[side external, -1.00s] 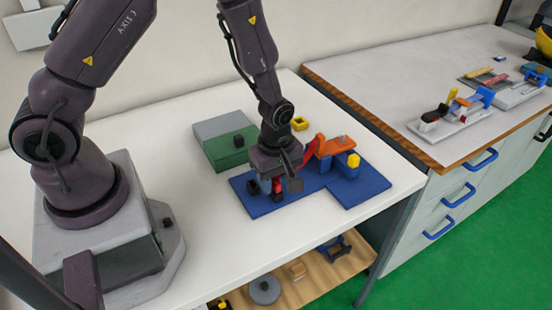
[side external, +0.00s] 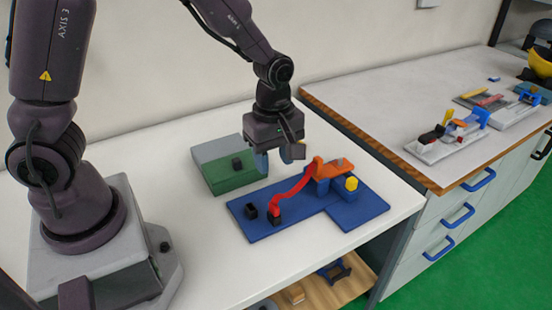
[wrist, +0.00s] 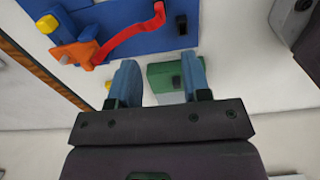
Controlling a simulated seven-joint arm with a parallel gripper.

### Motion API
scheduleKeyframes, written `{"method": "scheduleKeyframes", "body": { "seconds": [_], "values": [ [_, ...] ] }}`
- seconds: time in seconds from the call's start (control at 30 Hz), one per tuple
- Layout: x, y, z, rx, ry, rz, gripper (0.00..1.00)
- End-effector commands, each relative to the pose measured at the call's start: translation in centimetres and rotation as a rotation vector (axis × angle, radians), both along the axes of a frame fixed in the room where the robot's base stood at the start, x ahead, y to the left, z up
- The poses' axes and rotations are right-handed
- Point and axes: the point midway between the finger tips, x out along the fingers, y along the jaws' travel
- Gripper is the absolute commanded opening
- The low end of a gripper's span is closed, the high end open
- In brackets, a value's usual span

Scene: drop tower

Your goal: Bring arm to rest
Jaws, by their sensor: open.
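My gripper (side external: 278,160) is raised above the white table, behind the blue base. It is open, with its blue fingers (wrist: 158,80) apart and nothing between them in the wrist view. The blue base (side external: 255,228) lies on the table and carries a red curved arm (side external: 290,192), an orange piece (side external: 336,169), a yellow knob (side external: 351,183) and small black blocks (side external: 251,210). The red arm runs from a black block up to the orange piece. In the wrist view the same red arm (wrist: 130,30) shows at the top, apart from my fingers.
A green and grey block (side external: 232,176) with a black knob sits on the table behind the gripper. A second bench (side external: 400,100) at the right holds similar assemblies (side external: 447,140). A wooden shelf (side external: 345,290) lies below.

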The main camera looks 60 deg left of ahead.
Motion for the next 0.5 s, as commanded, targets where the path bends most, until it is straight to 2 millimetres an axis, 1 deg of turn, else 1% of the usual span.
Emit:
{"method": "scheduleKeyframes", "body": {
  "seconds": [0.07, 0.13, 0.23, 0.27, 0.37, 0.47, 0.5],
  "values": [
    [0.0, 0.0, 0.0, 0.000, 0.002, -0.040, 0.44],
    [-0.2, 0.0, -0.1, 0.000, 0.012, -0.121, 0.44],
    [-1.4, 0.0, -0.3, -0.005, 0.053, -0.311, 0.44],
    [-1.8, -0.1, -0.1, -0.009, 0.059, -0.381, 0.44],
    [-3.1, -0.4, 1.7, -0.030, 0.050, -0.627, 0.44],
    [-4.6, -0.3, 4.5, -0.039, 0.004, -0.882, 0.44],
    [-5.2, -0.3, 5.6, -0.035, -0.021, -0.982, 0.44]
  ]
}}
